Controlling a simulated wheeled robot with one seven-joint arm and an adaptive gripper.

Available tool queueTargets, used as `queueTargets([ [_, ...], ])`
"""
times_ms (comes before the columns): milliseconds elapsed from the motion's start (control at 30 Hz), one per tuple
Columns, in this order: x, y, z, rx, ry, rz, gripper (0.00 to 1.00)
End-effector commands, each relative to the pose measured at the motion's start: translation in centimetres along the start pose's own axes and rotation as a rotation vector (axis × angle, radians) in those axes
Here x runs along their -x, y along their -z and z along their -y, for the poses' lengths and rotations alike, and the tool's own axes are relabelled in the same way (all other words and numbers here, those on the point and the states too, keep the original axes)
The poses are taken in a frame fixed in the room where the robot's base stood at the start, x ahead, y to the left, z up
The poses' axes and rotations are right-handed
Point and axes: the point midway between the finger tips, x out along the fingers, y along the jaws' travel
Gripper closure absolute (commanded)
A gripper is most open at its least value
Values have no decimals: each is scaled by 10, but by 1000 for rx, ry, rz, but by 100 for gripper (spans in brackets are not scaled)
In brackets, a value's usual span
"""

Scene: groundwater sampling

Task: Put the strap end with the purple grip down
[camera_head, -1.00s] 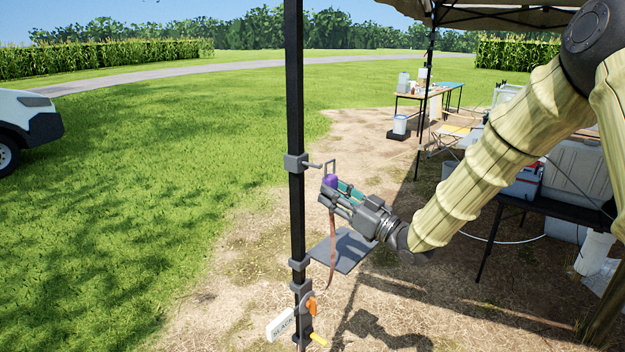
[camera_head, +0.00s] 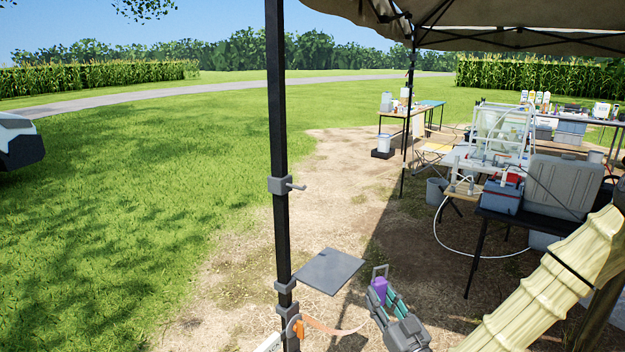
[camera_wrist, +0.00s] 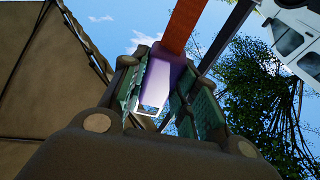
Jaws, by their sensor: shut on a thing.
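My gripper (camera_head: 387,296) is shut on the purple grip (camera_head: 380,287) of the strap end, low and to the right of the black pole (camera_head: 278,150). A grey wire hook or loop (camera_head: 380,270) stands up from the grip. The orange strap (camera_head: 335,328) runs from the gripper left to the buckle area low on the pole. In the wrist view the purple grip (camera_wrist: 160,80) sits between the green finger pads, with the strap (camera_wrist: 182,28) running upward from it. A grey flat plate (camera_head: 330,271) is fixed to the pole, left of and above the gripper.
A grey bracket with a peg (camera_head: 283,185) is on the pole above the plate. A black table (camera_head: 520,218) with a cooler and grey case stands at right under the canopy (camera_head: 480,32). Dirt ground around the gripper is mostly clear.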

Motion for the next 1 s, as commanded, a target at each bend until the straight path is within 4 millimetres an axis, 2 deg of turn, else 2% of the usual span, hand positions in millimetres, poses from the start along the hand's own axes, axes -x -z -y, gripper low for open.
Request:
queueTargets([
  [133,17,-8,-7,11,-52,1,85],
  [333,25,-14,-9,19,-78,-2,85],
  [467,29,-25,-8,22,-99,-4,85],
  [1000,63,-96,0,64,-273,-10,85],
])
